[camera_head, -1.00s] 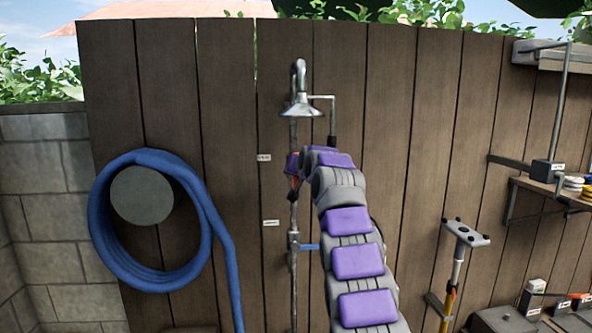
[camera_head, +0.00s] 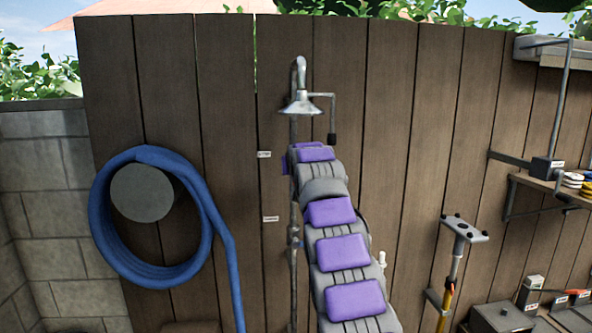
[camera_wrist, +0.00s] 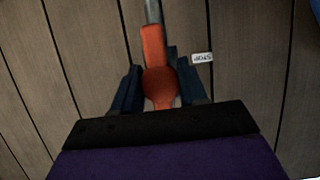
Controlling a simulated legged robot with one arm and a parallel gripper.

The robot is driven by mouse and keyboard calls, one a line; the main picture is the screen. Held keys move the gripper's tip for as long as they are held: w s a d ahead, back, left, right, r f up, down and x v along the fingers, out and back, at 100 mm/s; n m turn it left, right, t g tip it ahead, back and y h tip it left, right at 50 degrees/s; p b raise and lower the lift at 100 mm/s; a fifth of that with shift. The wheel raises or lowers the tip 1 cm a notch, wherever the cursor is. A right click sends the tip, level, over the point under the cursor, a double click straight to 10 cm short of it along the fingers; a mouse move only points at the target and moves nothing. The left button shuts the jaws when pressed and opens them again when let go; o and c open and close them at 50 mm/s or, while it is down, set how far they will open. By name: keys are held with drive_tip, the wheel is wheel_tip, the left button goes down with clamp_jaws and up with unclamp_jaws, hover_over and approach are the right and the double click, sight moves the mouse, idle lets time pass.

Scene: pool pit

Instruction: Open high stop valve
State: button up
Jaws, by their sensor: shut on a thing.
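An orange-red valve lever with a round hub (camera_wrist: 160,82) sits on a grey pipe (camera_wrist: 153,12) in the wrist view. My gripper (camera_wrist: 160,72) is shut on it, with one dark finger on each side of the hub. In the head view my arm reaches to the shower pipe (camera_head: 293,290) below the shower head (camera_head: 300,106), and it hides the lever and my fingertips. A lower valve body (camera_head: 294,237) shows on the same pipe; its handle is hidden behind my arm.
A white label (camera_wrist: 202,58) is beside the lever on the wooden fence (camera_head: 225,80). A coiled blue hose (camera_head: 108,245) hangs at left. A stand with a flat top (camera_head: 464,231) and shelves (camera_head: 545,187) are at right.

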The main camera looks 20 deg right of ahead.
drive_tip(key=shift+f, duration=0.1)
drive_tip(key=o, duration=1)
drive_tip(key=shift+w+f, duration=0.1)
drive_tip(key=shift+w, duration=0.2)
drive_tip(key=shift+s+d, duration=0.1)
drive_tip(key=shift+s+r, duration=0.2)
drive_tip(key=shift+s, duration=0.05)
drive_tip(key=shift+s, duration=0.1)
drive_tip(key=b+v, duration=0.4)
drive_tip(key=v, duration=1.2)
drive_tip(key=shift+s+a+r, duration=0.15)
drive_tip(key=shift+s+a, duration=0.05)
drive_tip(key=shift+s, duration=0.1)
